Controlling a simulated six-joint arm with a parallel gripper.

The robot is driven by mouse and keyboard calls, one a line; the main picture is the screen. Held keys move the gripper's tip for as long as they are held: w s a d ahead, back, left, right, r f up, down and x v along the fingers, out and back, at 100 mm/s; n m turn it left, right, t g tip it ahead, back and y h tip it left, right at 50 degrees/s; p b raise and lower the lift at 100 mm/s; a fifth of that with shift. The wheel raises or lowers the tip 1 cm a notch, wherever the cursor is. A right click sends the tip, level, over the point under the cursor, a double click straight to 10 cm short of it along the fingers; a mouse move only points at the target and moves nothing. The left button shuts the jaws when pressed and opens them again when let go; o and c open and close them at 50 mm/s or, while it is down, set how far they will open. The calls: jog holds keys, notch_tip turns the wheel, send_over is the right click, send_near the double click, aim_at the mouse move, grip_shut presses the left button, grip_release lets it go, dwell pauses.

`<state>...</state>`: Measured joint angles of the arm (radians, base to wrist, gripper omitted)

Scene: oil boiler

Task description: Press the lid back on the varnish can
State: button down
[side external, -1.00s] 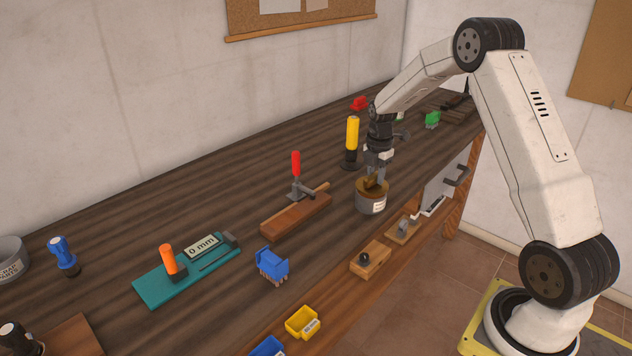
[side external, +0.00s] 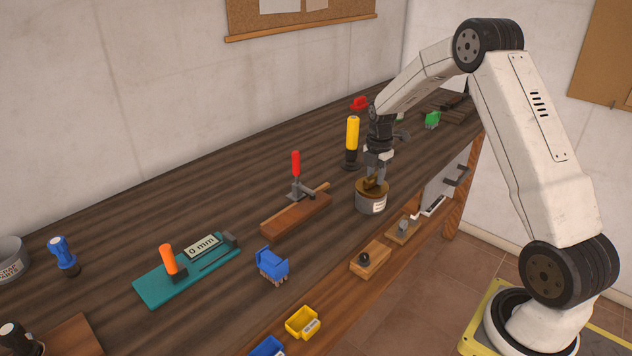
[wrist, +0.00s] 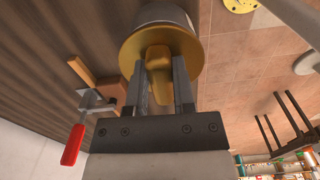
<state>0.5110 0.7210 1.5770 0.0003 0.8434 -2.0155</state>
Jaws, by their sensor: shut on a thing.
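The varnish can (side external: 371,203) is a grey cylinder with a white label, standing on the bench near its front edge. Its gold-brown lid (side external: 361,186) is at the can's top; the wrist view shows the lid (wrist: 190,45) as a round gold disc with a raised grip. My gripper (side external: 375,182) points down over the can and is shut on the lid's grip; the fingers also show in the wrist view (wrist: 161,80). The can's wall (wrist: 163,13) shows just past the lid. I cannot tell whether the lid is fully seated or slightly tilted.
A yellow-handled tool (side external: 352,137) stands close behind the can. A red-handled clamp (side external: 296,170) on a wooden block is to the left. Small wooden blocks (side external: 370,258) lie in front, below the can. The bench behind the clamp is clear.

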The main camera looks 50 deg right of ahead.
dwell(0.9)
grip_release()
dwell(0.4)
jog(key=shift+r, duration=3.45)
grip_shut()
